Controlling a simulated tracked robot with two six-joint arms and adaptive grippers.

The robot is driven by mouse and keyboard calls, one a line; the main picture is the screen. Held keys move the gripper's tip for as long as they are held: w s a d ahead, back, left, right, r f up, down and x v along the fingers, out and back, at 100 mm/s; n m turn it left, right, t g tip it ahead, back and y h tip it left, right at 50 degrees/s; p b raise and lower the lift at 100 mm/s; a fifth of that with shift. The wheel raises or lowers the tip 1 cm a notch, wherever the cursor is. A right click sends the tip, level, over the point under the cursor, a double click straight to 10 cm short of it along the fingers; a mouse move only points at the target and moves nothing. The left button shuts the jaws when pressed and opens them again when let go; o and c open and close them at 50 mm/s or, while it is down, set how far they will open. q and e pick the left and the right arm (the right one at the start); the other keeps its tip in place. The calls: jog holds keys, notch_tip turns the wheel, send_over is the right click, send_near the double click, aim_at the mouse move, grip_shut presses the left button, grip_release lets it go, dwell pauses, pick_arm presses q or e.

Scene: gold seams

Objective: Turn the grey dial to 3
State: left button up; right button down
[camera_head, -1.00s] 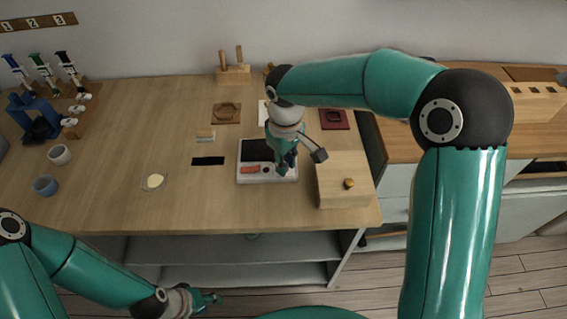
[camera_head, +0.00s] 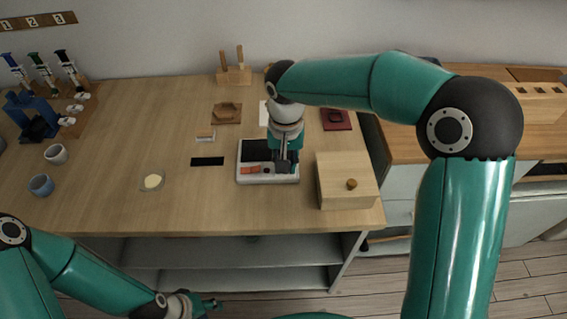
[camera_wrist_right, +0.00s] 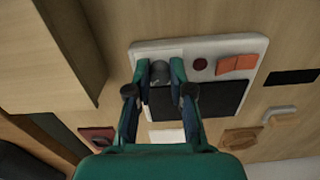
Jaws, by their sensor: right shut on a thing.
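The white control panel (camera_head: 243,181) lies on the wooden table, with a black area, an orange rocker (camera_head: 250,170) and a small dark red button (camera_wrist_right: 200,64). The grey dial (camera_wrist_right: 160,70) is at the panel's corner beside the button, between the fingertips of my right gripper (camera_wrist_right: 164,86). The right gripper is shut on it, pointing down. In the head view the gripper (camera_head: 283,166) hides the dial, and I cannot read its setting. My left gripper (camera_head: 204,304) is low at the bottom, in front of the table and away from the panel; its jaw opening is unclear.
A wooden box (camera_head: 335,187) with a round knob stands close to the panel's right. A black strip (camera_head: 207,161) and a small pale dish (camera_head: 152,182) lie to the left. Two cups, one blue (camera_head: 41,185), stand farther left. The table's front middle is clear.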

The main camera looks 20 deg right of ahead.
jog(key=shift+w+r+m, duration=0.15)
jog(key=shift+w+m, duration=0.05)
jog(key=shift+m, duration=0.3)
jog(key=c, duration=1.1)
grip_release()
jog(key=shift+o, duration=0.3)
jog(key=shift+s, duration=0.1)
notch_tip(320, 180, up, 12)
jog(key=shift+f, duration=0.2)
